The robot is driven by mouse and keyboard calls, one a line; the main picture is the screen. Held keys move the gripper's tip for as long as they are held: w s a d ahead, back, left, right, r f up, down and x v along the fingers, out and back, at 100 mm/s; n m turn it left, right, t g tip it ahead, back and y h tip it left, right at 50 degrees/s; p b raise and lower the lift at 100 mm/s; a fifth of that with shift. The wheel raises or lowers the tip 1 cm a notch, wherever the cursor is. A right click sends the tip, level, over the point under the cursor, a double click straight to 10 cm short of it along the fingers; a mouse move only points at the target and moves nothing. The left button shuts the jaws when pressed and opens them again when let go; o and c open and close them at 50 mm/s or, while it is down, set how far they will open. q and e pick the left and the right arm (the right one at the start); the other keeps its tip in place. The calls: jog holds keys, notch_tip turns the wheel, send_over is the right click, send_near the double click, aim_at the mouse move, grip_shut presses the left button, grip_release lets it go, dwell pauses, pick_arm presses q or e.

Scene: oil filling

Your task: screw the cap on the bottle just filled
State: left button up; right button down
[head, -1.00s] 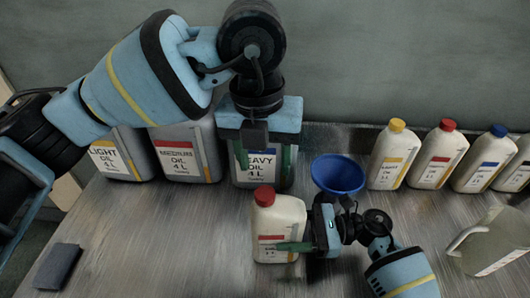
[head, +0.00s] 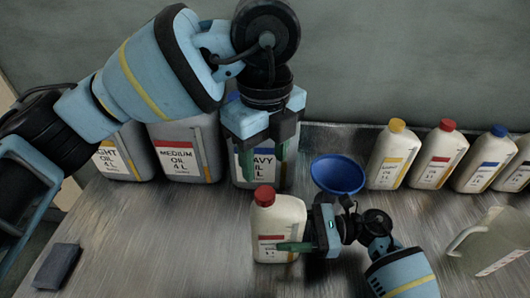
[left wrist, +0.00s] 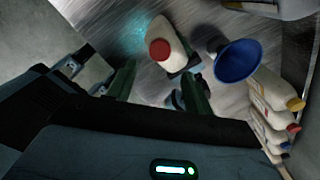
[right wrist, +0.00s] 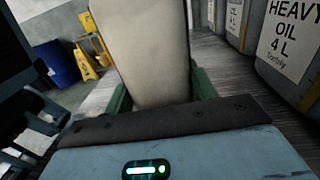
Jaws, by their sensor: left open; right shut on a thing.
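A white bottle (head: 278,232) with a red label stands upright at the front middle of the bench. A red cap (head: 264,196) sits on its neck; I cannot tell how tight it is. My right gripper (head: 296,245) is shut around the bottle's lower body from the right. The pale bottle body also fills the middle of the right wrist view (right wrist: 145,50). My left gripper (head: 263,160) is open and empty, pointing down above and behind the bottle. In the left wrist view the red cap (left wrist: 160,49) shows beyond the open fingers (left wrist: 158,92).
A blue funnel (head: 337,174) stands right behind the held bottle. Several capped bottles (head: 434,160) line the back right. Large oil cans (head: 184,160) stand at the back left. A clear jug (head: 490,242) is at the right, a dark cloth (head: 58,266) at the front left.

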aim_at(265, 193)
pick_arm(q)
jog(key=shift+f, duration=0.15)
jog(key=shift+f, duration=3.9)
jog(key=c, duration=1)
